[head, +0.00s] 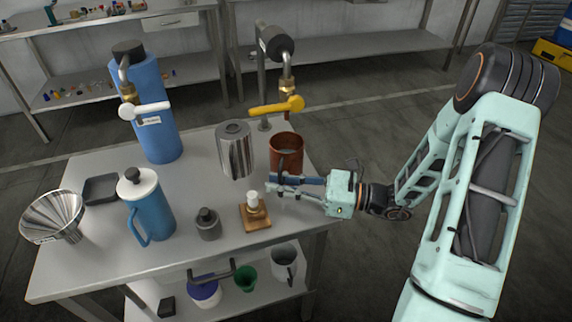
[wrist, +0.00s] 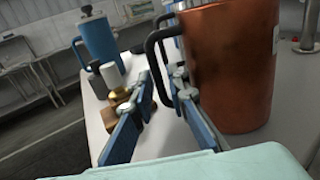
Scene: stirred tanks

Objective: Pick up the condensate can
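A copper-brown can (head: 286,150) stands upright on the table's right side, below a tap with a yellow lever; I take it as the condensate can, as no label is readable. In the wrist view the can (wrist: 232,70) fills the right side. Its black handle (wrist: 151,62) faces left and reaches down between my fingertips. My gripper (head: 272,183) is level at the can's near side, its fingers pointing left. In the wrist view my gripper (wrist: 160,88) has its fingers apart, one on each side of the handle's lower part. Whether either finger touches the handle cannot be told.
A polished steel cylinder (head: 235,150) stands left of the can. A wooden block with a brass and white piece (head: 254,212) lies close in front of my fingers. A grey bottle (head: 208,224), blue pot (head: 148,205) and blue tank (head: 152,105) stand further left.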

